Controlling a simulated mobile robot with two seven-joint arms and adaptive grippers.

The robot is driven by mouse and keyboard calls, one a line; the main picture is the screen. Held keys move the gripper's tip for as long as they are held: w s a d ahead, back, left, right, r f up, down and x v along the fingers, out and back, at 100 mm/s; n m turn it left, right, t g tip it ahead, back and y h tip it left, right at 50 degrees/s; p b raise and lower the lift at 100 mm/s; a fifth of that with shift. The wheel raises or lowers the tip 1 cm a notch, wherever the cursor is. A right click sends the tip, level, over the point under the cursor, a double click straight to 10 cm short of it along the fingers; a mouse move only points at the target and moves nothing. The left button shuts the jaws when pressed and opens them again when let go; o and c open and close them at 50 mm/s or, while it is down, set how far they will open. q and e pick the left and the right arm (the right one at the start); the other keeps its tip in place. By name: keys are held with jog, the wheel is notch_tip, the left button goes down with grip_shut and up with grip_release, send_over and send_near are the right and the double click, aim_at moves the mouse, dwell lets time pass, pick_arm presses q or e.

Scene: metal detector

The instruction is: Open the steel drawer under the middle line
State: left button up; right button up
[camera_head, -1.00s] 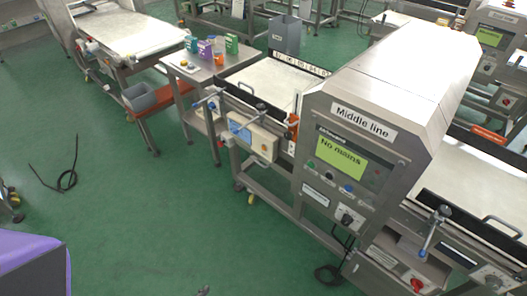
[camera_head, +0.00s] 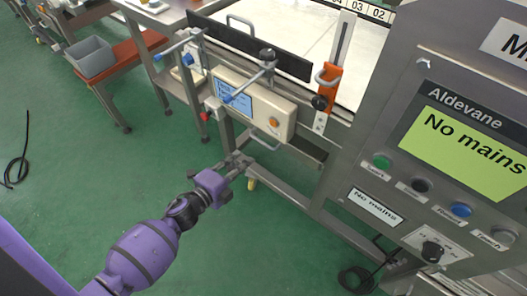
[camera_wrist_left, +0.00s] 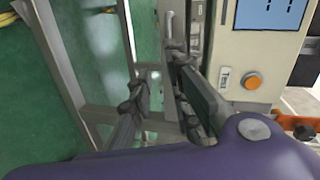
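The middle line's metal detector cabinet (camera_head: 375,120) fills the right of the head view, its green display reading "No mains". My left gripper (camera_head: 240,163) is just left of and below that part, apart from the box. In the left wrist view the left gripper (camera_wrist_left: 160,100) has its fingers spread, with steel frame parts behind them and nothing clearly held. My right gripper is not in view.
The control box with its orange button (camera_wrist_left: 252,81) is close on the right in the wrist view. Frame legs and rails surround the gripper. A grey bin (camera_head: 90,57) stands at the upper left. Green floor at left is mostly free.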

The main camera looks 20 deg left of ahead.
pick_arm(q)
jog(key=m+h+b, duration=0.1)
jog(key=m, duration=0.1)
send_near(261, 141)
jog(key=w+d+f, duration=0.1)
jog(key=w+f, duration=0.1)
jog(key=w, duration=0.1)
jog(key=x, duration=0.2)
jog(key=b+x, duration=0.1)
jog(key=x, duration=0.3)
jog(key=shift+w+d+r, duration=0.3)
jog(key=shift+w, duration=0.05)
grip_shut()
